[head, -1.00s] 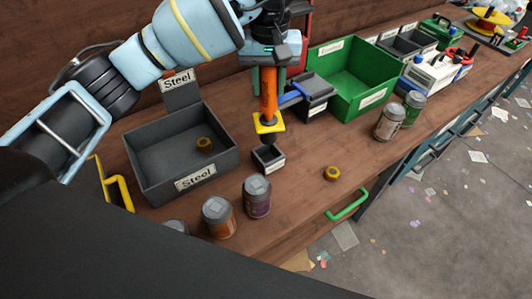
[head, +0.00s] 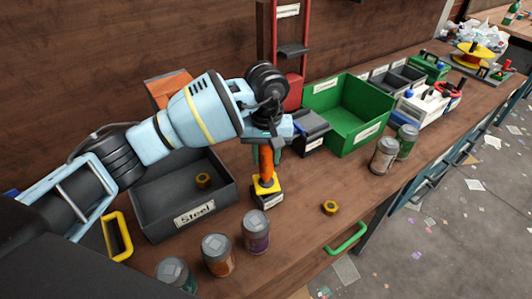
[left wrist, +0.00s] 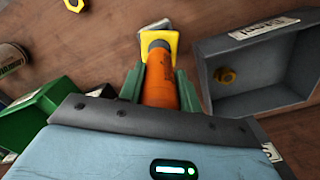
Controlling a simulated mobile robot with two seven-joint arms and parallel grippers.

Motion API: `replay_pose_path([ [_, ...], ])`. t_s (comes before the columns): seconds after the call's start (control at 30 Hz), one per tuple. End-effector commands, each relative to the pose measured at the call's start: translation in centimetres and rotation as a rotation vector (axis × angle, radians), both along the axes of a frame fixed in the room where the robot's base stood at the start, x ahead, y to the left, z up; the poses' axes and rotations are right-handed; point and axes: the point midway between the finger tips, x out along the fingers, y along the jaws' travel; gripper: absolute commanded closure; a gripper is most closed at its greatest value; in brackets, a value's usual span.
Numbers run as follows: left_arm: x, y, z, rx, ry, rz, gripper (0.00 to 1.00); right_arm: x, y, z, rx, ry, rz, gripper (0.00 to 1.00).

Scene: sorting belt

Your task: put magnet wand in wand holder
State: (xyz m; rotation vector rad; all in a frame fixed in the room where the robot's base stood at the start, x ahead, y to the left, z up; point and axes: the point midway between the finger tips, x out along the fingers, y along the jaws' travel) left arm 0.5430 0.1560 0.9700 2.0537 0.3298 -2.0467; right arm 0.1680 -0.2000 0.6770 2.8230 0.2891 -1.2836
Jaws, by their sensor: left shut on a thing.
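The magnet wand (head: 267,170) has an orange grip and a yellow square guard. My left gripper (head: 265,153) is shut around the orange grip, with the wand roughly upright. The wand holder (head: 268,202), a small dark labelled box, is directly under the guard. The guard is at the holder's rim and the wand's lower end is hidden, apparently inside it. In the left wrist view, the green fingers (left wrist: 160,90) flank the wand (left wrist: 160,82), and the guard covers most of the holder (left wrist: 151,27). My right gripper is not in view.
A dark Steel bin (head: 152,222) with a brass nut (head: 204,180) stands left of the holder. Several cans, including a purple one (head: 256,232), stand in front. Another nut (head: 329,208) lies on bare bench to the right. A green bin (head: 345,140) stands behind right.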

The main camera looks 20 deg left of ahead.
Motion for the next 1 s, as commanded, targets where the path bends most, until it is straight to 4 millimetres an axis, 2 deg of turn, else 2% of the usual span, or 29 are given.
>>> replay_pose_path([
  [0.2,0.1,0.0,0.2,-0.001,-0.003,-0.001,0.94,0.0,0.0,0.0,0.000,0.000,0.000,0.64],
  [0.77,-0.1,0.0,-1.5,0.001,0.004,-0.001,0.94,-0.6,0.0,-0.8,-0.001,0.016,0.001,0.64],
  [0.8,-0.1,0.0,-1.6,0.001,0.007,-0.001,0.62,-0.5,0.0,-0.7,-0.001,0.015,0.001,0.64],
  [0.93,-0.1,0.0,-1.5,0.001,0.004,-0.001,0.45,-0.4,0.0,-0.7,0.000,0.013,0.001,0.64],
  [1.0,-0.1,0.0,-1.4,0.001,0.003,-0.001,0.44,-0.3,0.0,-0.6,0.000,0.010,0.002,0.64],
])
